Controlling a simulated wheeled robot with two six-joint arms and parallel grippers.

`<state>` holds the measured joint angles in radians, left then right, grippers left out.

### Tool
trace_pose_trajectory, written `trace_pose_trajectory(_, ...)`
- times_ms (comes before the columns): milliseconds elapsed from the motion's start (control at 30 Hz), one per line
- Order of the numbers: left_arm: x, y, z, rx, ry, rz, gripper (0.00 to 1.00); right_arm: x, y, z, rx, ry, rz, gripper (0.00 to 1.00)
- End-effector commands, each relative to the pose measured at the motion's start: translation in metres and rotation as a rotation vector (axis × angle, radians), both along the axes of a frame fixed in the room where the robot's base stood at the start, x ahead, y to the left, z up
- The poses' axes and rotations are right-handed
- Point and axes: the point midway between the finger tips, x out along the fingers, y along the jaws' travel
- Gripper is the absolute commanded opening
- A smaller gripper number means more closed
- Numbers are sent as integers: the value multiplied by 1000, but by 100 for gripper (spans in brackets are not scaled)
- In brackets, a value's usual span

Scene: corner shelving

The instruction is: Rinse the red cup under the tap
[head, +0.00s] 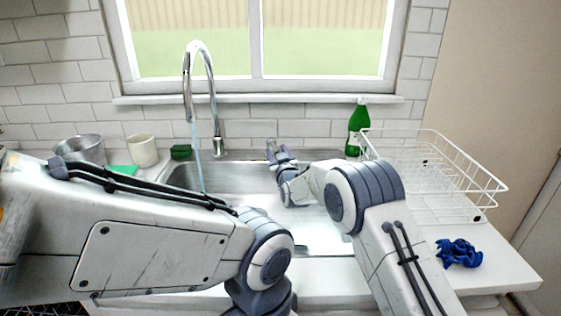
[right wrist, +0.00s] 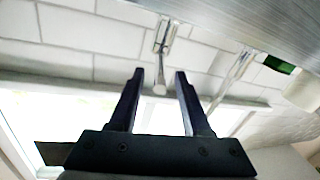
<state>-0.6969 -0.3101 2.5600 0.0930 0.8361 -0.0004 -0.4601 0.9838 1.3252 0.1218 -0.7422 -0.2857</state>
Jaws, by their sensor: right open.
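No red cup shows in either view. The chrome tap (head: 200,62) arches over the sink (head: 240,176) in the head view, with a thin stream of water (head: 195,155) falling from its spout. My right gripper (head: 278,150) is over the back of the sink, to the right of the tap. In the right wrist view its two dark fingers (right wrist: 160,76) stand apart with nothing between them. Chrome fittings (right wrist: 163,45) show beyond them. My left arm crosses the lower left of the head view; its gripper is out of sight.
A metal pot (head: 80,148), cream cup (head: 142,151) and green sponge (head: 181,152) stand left of the tap. A green bottle (head: 356,128) and white wire rack (head: 425,170) are on the right.

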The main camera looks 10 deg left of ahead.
Motion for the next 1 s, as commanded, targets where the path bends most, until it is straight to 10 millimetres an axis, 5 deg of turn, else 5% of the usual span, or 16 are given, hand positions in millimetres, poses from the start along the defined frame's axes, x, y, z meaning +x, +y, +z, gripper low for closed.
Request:
trace_pose_trajectory(533, 0, 0, -13, 0, 0, 0, 50, -77, -29, 0, -1, -1, 2, 48)
trace_pose_trajectory(1000, 0, 0, -14, 0, 0, 0, 50, -89, -34, 1, 0, -1, 2, 48)
